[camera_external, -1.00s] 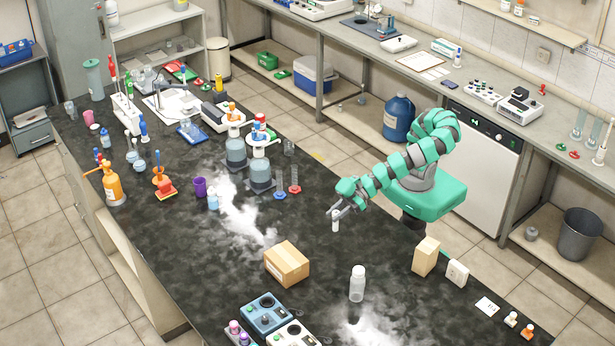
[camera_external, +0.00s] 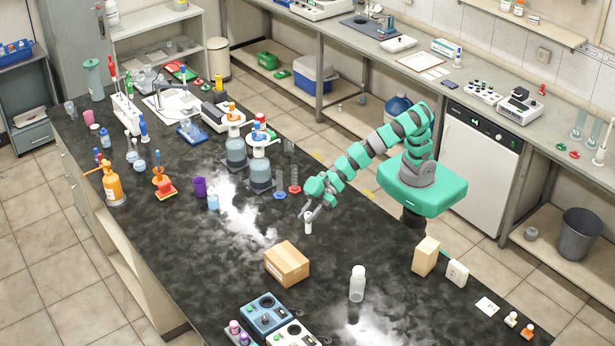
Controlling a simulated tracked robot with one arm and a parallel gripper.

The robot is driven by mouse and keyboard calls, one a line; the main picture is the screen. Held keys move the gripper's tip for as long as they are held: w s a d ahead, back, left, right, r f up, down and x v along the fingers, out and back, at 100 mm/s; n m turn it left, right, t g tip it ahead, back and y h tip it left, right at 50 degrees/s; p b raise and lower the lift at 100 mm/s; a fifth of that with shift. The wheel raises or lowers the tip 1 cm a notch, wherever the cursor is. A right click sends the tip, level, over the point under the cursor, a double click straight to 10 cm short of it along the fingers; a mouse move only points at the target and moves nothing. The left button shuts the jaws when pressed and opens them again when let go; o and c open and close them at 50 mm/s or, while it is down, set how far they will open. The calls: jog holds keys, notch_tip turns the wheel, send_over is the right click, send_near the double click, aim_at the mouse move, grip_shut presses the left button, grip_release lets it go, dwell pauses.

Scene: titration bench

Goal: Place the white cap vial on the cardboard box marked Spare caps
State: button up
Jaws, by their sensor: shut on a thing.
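My gripper (camera_external: 308,214) is shut on a small white cap vial (camera_external: 308,226) and holds it upright. The vial hangs up and to the right of a cardboard box (camera_external: 287,264), apart from it in the picture. Its exact height over the bench is hard to tell. The box is closed, light brown, with a tape strip on top and nothing on it. Its marking is too small to read.
A white-capped clear bottle (camera_external: 357,284) stands right of the box. A tan block (camera_external: 425,256) stands farther right. Large blue-grey bottles (camera_external: 259,170) stand behind my gripper, with a red-based cylinder (camera_external: 295,186) near it. The black bench (camera_external: 210,270) left of the box is clear.

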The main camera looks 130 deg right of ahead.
jog(key=shift+d+x, duration=0.2)
jog(key=shift+x, duration=1.85)
jog(key=shift+d+x, duration=0.15)
jog(key=shift+x, duration=1.95)
jog(key=shift+d+x, duration=0.2)
jog(key=shift+x, duration=1.85)
jog(key=shift+w, duration=0.1)
jog(key=o, duration=1)
jog(key=shift+v, duration=6.05)
